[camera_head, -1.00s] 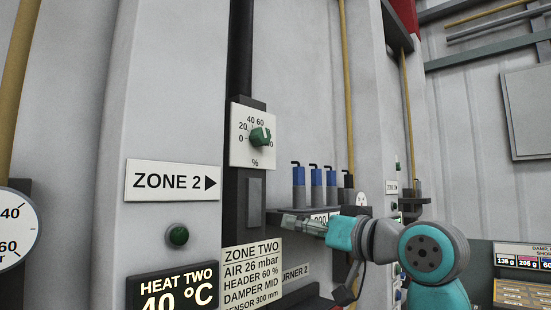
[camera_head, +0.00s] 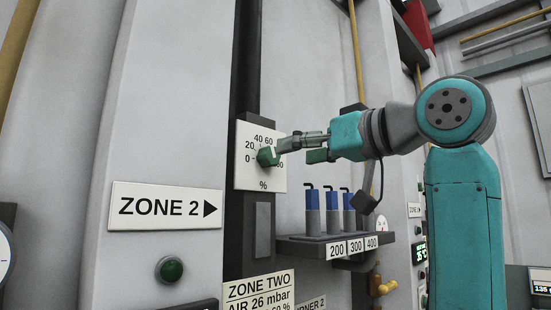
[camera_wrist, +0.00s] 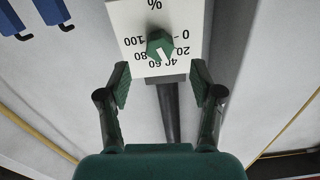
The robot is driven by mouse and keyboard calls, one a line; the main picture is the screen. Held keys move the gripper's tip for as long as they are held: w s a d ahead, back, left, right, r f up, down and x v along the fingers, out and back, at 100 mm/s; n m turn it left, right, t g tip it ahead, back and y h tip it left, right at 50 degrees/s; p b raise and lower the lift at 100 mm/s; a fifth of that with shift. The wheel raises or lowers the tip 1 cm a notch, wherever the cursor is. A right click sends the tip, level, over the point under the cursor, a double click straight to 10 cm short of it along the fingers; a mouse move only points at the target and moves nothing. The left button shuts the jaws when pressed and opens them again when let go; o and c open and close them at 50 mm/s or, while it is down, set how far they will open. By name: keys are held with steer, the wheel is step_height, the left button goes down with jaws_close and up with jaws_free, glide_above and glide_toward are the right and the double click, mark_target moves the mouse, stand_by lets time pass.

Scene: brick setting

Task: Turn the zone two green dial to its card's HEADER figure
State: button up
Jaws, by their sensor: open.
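The green dial (camera_head: 267,157) sits on a white plate (camera_head: 244,176) marked 0 to 100 in %, beside the ZONE 2 sign. In the wrist view the dial (camera_wrist: 159,44) appears upside down; its pale mark points toward the 40–60 side, the exact figure unclear. My gripper (camera_head: 300,150) is open in front of the plate, close to the dial. In the wrist view its fingers (camera_wrist: 161,80) stand apart, short of the dial, with nothing between them. The ZONE TWO card (camera_head: 258,289) is partly cut off below; its HEADER line read 60 % earlier.
Below right of the dial, a dark shelf (camera_head: 315,240) labelled 200, 300, 400 holds blue-topped tools (camera_head: 312,205). A green button (camera_head: 171,269) is under the ZONE 2 sign (camera_head: 166,207). A yellow pipe (camera_head: 357,60) runs down behind the arm.

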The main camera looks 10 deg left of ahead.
mark_target(274, 158)
steer(key=x, duration=0.7)
steer(key=c, duration=1.1)
